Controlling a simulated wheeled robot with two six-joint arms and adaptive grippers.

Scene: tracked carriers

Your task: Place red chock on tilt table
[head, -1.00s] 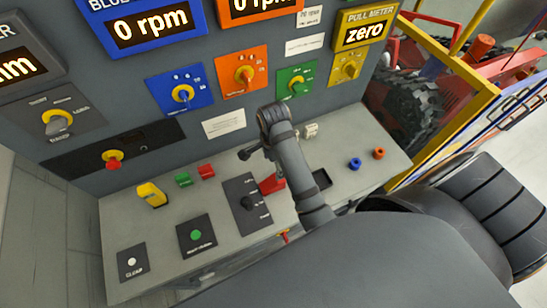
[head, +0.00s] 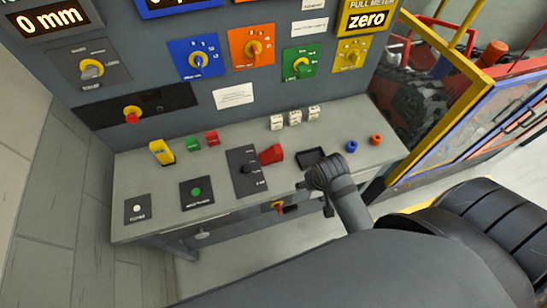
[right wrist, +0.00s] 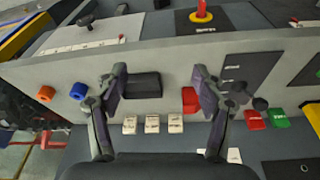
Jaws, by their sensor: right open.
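A red wedge-shaped block (head: 271,154), likely the red chock, lies on the grey bench beside the black lever panel. It also shows in the right wrist view (right wrist: 190,100), partly covered by one finger. My right gripper (head: 313,196) is by the bench's front edge, to the right of the wedge and nearer to me. In the right wrist view my right gripper (right wrist: 162,82) has its fingers wide apart and nothing held between them. I cannot pick out a tilt table in these views. My left gripper is not in view.
The bench (head: 220,160) also carries a black tray (head: 311,157), blue (head: 351,147) and orange (head: 376,139) rings, white tags (head: 295,118), a flat red block (head: 211,138), a green block (head: 192,144) and a yellow block (head: 161,152). A dial panel rises behind.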

